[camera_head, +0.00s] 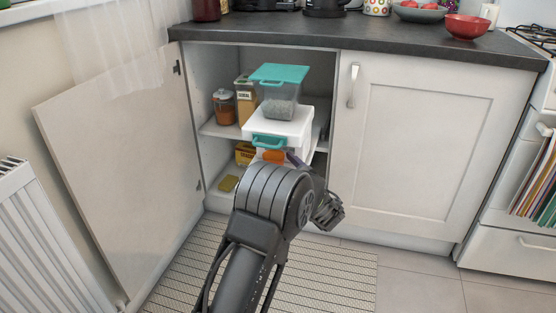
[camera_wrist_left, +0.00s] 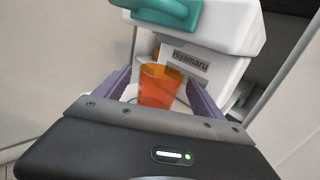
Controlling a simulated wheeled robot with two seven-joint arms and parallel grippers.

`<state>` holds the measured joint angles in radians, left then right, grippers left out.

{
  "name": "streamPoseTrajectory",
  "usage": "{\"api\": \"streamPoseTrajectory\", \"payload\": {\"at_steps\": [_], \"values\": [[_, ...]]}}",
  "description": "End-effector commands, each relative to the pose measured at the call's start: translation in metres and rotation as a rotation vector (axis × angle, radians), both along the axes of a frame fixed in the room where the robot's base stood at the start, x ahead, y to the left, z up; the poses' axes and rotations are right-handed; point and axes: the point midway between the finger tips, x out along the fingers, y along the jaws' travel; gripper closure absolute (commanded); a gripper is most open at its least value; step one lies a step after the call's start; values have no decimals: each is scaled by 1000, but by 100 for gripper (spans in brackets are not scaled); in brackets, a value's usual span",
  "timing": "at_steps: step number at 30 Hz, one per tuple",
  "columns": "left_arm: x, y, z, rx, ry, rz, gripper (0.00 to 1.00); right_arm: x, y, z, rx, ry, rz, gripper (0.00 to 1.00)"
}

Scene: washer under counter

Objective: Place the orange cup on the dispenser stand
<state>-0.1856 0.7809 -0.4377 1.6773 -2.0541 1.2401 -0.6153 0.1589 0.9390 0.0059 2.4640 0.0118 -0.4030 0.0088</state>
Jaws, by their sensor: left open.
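The orange cup (camera_head: 274,157) is partly hidden behind my left arm in the head view. In the left wrist view the orange cup (camera_wrist_left: 160,88) looks upright, between the two purple fingers of my left gripper (camera_wrist_left: 159,76). The fingers are apart, one on each side of it. Whether they touch it I cannot tell. The white dispenser (camera_head: 290,127) has a teal handle and stands in the open cabinet. It shows behind the cup in the left wrist view (camera_wrist_left: 225,30), with a "Hiyamaru" label. The stand under its spout is mostly hidden, and what the cup rests on is unclear.
A teal-lidded clear container (camera_head: 279,92) sits on the dispenser. A jar (camera_head: 224,107) and a cereal box (camera_head: 245,98) stand left on the shelf. The open cabinet door (camera_head: 120,170) bounds the left, the closed door (camera_head: 420,140) the right.

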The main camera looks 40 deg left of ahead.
Motion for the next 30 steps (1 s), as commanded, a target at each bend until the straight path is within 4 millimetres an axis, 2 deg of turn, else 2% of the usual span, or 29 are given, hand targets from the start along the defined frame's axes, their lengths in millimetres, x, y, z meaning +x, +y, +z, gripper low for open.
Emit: {"api": "streamPoseTrajectory", "payload": {"at_steps": [9, 15, 21, 30], "values": [[-27, -58, 5, 1, 3, -5, 21, -4, -1, 28, 2, 10, 5, 64], [-41, -90, 2, 2, 2, -6, 21, -6, -1, 37, 3, 15, 8, 64], [-47, -99, 0, 2, 1, -2, 21, -6, -1, 39, 3, 17, 9, 64], [-47, -98, 0, 1, 0, -1, 21, -6, -1, 38, 3, 18, 9, 64]]}}
